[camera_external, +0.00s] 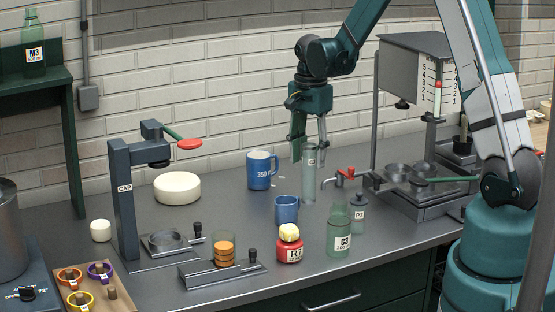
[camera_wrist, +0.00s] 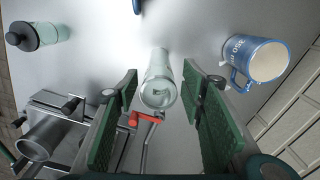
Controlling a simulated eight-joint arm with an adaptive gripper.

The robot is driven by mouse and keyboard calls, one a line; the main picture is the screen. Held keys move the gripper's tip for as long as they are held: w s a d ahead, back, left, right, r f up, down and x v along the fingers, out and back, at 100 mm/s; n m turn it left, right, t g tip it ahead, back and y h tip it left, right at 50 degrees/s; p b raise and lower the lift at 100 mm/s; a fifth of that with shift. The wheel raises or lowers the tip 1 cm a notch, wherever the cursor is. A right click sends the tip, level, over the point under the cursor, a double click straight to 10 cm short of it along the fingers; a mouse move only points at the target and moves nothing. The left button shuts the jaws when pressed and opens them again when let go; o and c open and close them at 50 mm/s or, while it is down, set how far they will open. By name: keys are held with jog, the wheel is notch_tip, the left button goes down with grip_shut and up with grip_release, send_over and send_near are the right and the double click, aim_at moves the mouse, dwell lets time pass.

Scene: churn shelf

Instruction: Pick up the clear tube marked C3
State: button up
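A tall clear tube (camera_external: 309,183) stands upright on the grey bench, with a small label near its top that is too small to read. In the wrist view the same tube (camera_wrist: 158,82) shows from above, with its open rim toward the camera. My gripper (camera_external: 310,150) points down at the tube's top. Its two green-padded fingers (camera_wrist: 160,78) are spread apart, one on each side of the tube. A gap shows between the tube and each finger in the wrist view.
A blue mug (camera_external: 261,170) stands behind the tube and a blue cup (camera_external: 286,210) in front. A red-handled tap (camera_external: 345,174) and a small P3 bottle (camera_external: 359,218) are close on the right. A green-tinted bottle (camera_external: 339,222) and a red jar (camera_external: 289,250) stand nearer the front.

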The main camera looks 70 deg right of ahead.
aim_at(309, 171)
jog(key=shift+a+f+p, duration=0.15)
jog(key=shift+f+p, duration=0.2)
jog(key=shift+f, duration=2.15)
jog(key=shift+c, duration=0.5)
jog(key=c, duration=0.9)
